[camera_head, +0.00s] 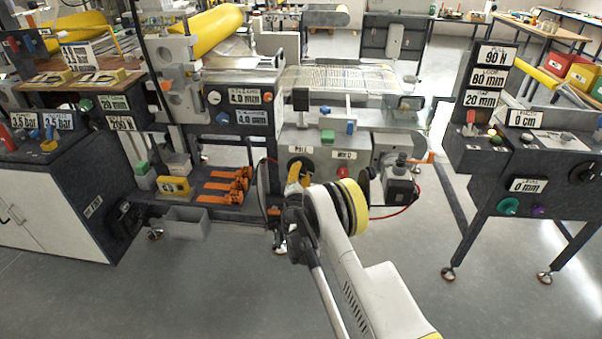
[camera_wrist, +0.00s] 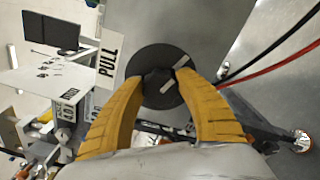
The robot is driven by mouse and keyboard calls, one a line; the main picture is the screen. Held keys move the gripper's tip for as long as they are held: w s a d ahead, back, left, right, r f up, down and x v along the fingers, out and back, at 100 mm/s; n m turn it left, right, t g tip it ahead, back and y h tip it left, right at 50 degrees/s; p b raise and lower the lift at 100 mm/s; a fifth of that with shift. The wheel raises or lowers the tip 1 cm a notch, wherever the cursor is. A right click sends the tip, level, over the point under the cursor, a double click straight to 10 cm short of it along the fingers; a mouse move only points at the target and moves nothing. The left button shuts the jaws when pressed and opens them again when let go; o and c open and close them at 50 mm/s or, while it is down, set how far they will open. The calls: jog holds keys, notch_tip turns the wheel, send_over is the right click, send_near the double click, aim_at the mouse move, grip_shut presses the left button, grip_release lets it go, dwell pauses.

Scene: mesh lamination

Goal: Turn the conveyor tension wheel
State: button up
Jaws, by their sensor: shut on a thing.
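The conveyor tension wheel, as I take it, is a black round disc (camera_wrist: 165,58) with a raised centre knob, next to a PULL label (camera_wrist: 110,60) in the wrist view. The wheel (camera_head: 308,162) sits on the grey machine front in the head view, partly hidden by my gripper. My gripper (camera_wrist: 160,80) has two yellow-orange fingers, one on each side of the knob, and is shut on it. The gripper (camera_head: 299,178) also shows in the head view, at the end of my arm. Part of the knob is covered by the fingers.
A red button (camera_head: 342,172) and a motor (camera_head: 401,182) are right of the wheel. Several orange clamps (camera_head: 225,187) lie on a low shelf at left. Black and red cables (camera_wrist: 262,58) run close by on the right in the wrist view. The grey floor in front is clear.

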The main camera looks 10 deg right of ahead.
jog(key=m, duration=0.4)
jog(key=shift+f+m, duration=0.1)
jog(key=shift+m, duration=0.2)
jog(key=m, duration=0.3)
jog(key=shift+m, duration=0.4)
jog(key=m, duration=0.4)
jog(key=shift+f, duration=0.15)
jog(key=m, duration=0.4)
jog(key=shift+a+m, duration=0.1)
jog(key=shift+m, duration=0.2)
jog(key=o, duration=1.2)
jog(key=shift+f, duration=0.1)
